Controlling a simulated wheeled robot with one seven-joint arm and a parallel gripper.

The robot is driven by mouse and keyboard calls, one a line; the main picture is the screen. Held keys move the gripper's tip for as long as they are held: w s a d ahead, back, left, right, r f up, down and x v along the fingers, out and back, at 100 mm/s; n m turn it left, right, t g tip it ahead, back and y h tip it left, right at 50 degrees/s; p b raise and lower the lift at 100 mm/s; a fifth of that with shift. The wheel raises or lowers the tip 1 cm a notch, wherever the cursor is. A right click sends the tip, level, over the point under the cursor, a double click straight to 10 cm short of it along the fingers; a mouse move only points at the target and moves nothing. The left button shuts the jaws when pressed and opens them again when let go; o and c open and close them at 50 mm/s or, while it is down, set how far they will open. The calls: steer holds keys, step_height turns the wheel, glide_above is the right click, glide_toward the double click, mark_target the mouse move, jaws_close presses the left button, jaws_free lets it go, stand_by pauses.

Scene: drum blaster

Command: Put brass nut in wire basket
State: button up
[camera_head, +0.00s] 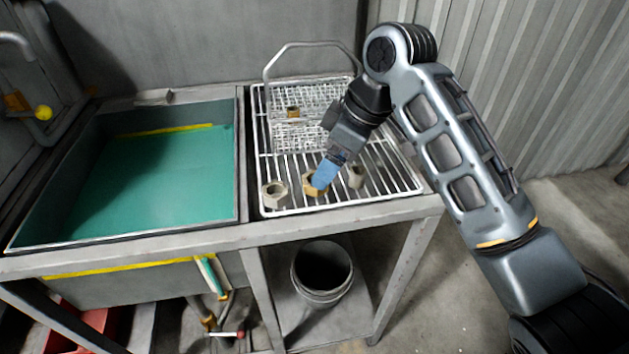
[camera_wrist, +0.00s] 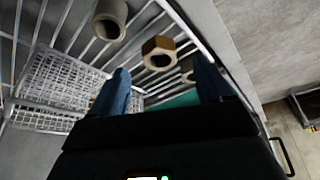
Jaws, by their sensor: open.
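In the wrist view my gripper (camera_wrist: 161,68) holds nothing. The wire basket (camera_head: 318,97) stands at the back of the rack with its handle up. It also shows at left in the wrist view (camera_wrist: 62,80). A small brass-coloured piece (camera_head: 293,112) shows within the basket's outline.
A basin with a green bottom (camera_head: 160,170) lies left of the rack (camera_head: 395,185). A bucket (camera_head: 322,272) stands below. The rack has bare room around the nuts.

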steer(key=x, duration=0.5)
steer(key=shift+w+a, duration=0.1)
steer(key=shift+a, duration=0.05)
steer(key=c, duration=1.4)
steer(key=shift+r, duration=0.1)
